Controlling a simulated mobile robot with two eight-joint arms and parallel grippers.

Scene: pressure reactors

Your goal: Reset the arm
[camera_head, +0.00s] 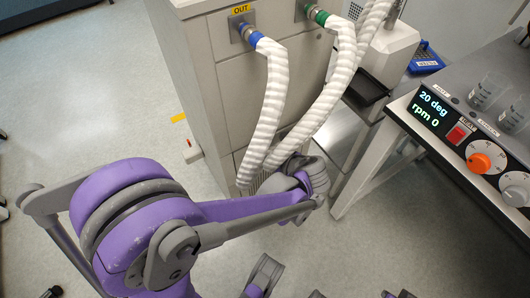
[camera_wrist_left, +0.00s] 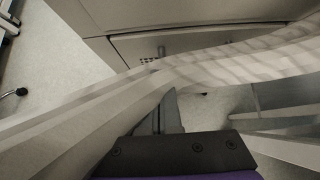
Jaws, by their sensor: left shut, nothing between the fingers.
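My purple and grey left arm (camera_head: 150,215) reaches in from the left in the head view. Its wrist end (camera_head: 300,182) is beside the lower part of the white hoses, in front of the grey cabinet. The fingers are hidden there. In the left wrist view my left gripper (camera_wrist_left: 168,108) is shut and empty, its fingertips close to a pale ribbed hose (camera_wrist_left: 240,65). I cannot tell whether they touch it.
A grey cabinet (camera_head: 225,85) carries a blue-collared hose (camera_head: 270,95) at OUT and a green-collared hose (camera_head: 335,80). At right, a bench (camera_head: 375,165) holds a control panel (camera_head: 440,115) reading 20 deg, rpm 0, and glass beakers (camera_head: 487,92). Open floor (camera_head: 90,95) lies at left.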

